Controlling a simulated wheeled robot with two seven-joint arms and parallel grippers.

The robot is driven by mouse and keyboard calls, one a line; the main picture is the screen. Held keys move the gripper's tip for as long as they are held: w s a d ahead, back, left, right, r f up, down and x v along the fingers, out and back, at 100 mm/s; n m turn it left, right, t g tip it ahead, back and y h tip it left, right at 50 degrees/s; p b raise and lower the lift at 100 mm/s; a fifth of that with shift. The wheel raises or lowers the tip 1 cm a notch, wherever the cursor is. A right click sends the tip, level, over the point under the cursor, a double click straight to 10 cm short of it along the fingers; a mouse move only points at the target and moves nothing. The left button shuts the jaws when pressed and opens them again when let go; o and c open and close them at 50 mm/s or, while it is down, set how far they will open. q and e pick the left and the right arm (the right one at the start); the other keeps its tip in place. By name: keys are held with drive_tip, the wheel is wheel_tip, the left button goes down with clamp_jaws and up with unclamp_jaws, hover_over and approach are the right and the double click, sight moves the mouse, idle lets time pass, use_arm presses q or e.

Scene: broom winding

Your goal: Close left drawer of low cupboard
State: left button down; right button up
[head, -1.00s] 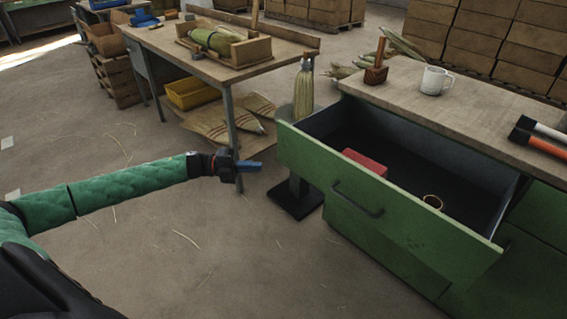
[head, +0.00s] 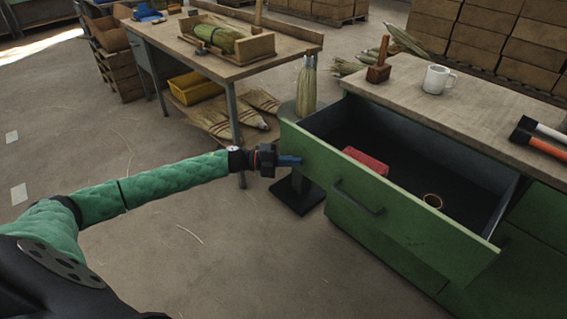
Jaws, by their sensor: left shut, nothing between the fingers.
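The low green cupboard (head: 381,248) stands at the right. Its left drawer (head: 408,217) is pulled far out, with a dark handle (head: 358,197) on its front. Inside lie a red box (head: 366,160) and a small ring-shaped item (head: 432,201). My left gripper (head: 290,160) is shut and empty. Its blue fingertips are at the left end of the drawer front in the picture; I cannot tell whether they touch it. My right gripper is not in view.
A workbench (head: 213,68) with a wooden tray stands behind.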

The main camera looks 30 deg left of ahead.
sight(354, 135)
use_arm(q)
drive_tip(key=shift+w+d, duration=0.25)
drive_tip(key=shift+w, duration=0.4)
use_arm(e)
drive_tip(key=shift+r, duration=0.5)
